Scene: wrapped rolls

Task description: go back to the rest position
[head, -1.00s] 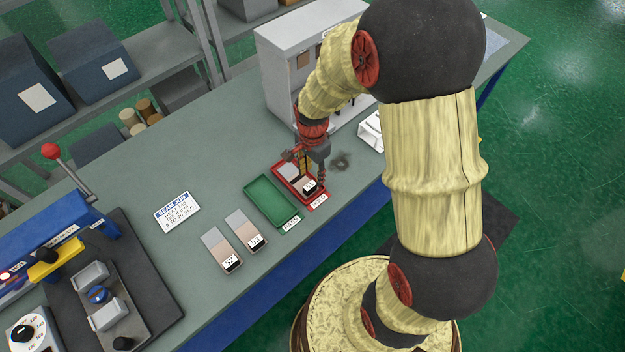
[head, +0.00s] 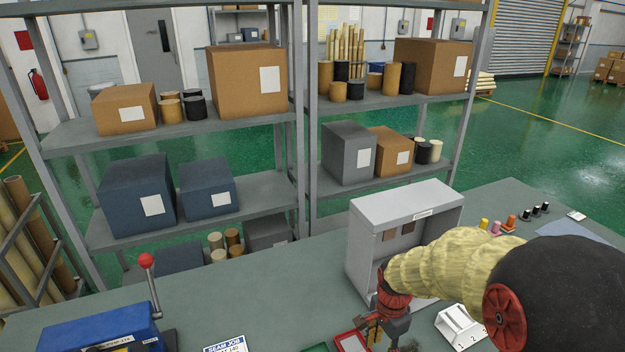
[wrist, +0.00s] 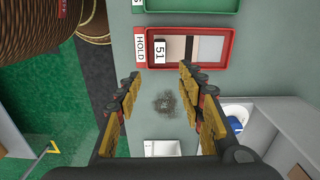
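My gripper (wrist: 160,76) is open and empty in the wrist view, its two yellow-padded fingers spread apart. It hangs above the grey table, beside the red tray (wrist: 227,48) marked HOLD. A flat sample (wrist: 172,48) with a label that looks like 51 lies inside that tray. In the head view my gripper (head: 388,330) is at the bottom edge, partly cut off, just right of the red tray (head: 340,338). The green tray (wrist: 192,4) is beside the red one, mostly out of frame.
A grey open cabinet (head: 375,255) stands on the table behind my arm. A white numbered rack (head: 461,328) is to the right. A blue machine (head: 90,330) with a red-knobbed lever is at the left. A dark smudge (wrist: 166,104) marks the table. Shelves with boxes stand behind.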

